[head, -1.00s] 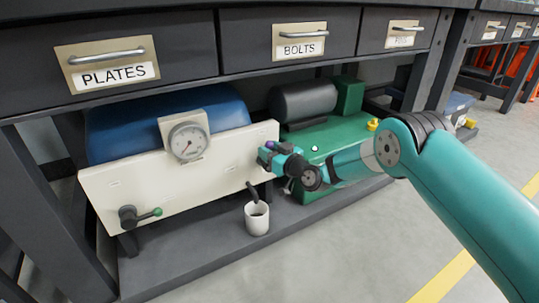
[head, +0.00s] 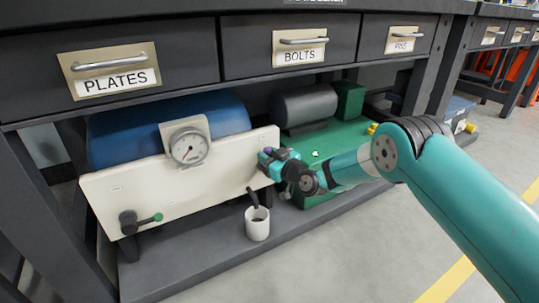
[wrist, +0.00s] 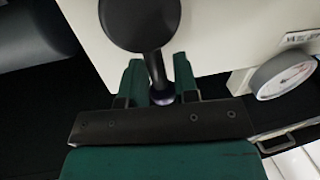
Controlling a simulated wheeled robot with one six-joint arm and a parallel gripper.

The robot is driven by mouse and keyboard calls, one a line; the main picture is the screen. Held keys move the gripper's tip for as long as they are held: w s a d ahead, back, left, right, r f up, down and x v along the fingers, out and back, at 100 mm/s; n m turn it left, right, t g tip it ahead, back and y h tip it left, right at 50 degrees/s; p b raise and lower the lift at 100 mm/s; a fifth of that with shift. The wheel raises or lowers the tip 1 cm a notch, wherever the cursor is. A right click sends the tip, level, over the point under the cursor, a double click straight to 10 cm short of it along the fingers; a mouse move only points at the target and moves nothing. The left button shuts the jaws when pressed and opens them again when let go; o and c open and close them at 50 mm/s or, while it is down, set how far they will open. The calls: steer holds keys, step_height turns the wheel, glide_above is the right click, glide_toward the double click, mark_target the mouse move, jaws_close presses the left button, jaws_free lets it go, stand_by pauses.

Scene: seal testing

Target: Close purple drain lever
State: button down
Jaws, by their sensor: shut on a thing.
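The purple drain lever is at the right end of the white panel (head: 160,190). In the wrist view its round black hub (wrist: 140,20) is at the top, and its dark arm (wrist: 155,68) runs down to a purple tip (wrist: 163,97). My gripper (wrist: 160,82) is shut on the lever, with one teal finger on each side of the arm near the purple tip. In the head view my gripper (head: 268,158) reaches the panel's right edge from the right and hides most of the lever.
A green-handled lever (head: 150,218) is at the panel's lower left. A pressure gauge (head: 188,146) is above the panel, before a blue tank (head: 115,125). A white cup (head: 257,228) stands below a dark spout. Drawers (head: 165,50) overhang the space.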

steer(key=n, duration=0.1)
steer(key=s+a+n+p, duration=0.1)
steer(key=n, duration=0.2)
steer(key=shift+s+a+f+h, duration=0.15)
steer(key=shift+a+f+h, duration=0.15)
steer(key=shift+a+h, duration=0.1)
steer(key=n, duration=0.1)
steer(key=a+f+n+p, duration=0.1)
steer(key=n, duration=0.1)
steer(key=shift+s+a+f+h, duration=0.1)
steer(key=shift+s+h, duration=0.3)
steer(key=shift+s+a+f+n, duration=0.2)
steer(key=shift+f+n, duration=0.2)
steer(key=shift+n, duration=0.4)
steer(key=f+n, duration=0.1)
steer(key=f+n+h, duration=0.1)
steer(key=n, duration=0.1)
steer(key=shift+s+a+n, duration=0.2)
steer(key=shift+a+n, duration=0.1)
steer(key=shift+a, duration=0.05)
steer(key=shift+f+n+h, duration=0.6)
steer(key=shift+f+n, duration=0.15)
steer(key=shift+n, duration=0.35)
steer(key=c, duration=1.1)
jaws_free()
steer(key=shift+c, duration=0.2)
steer(key=shift+r, duration=0.1)
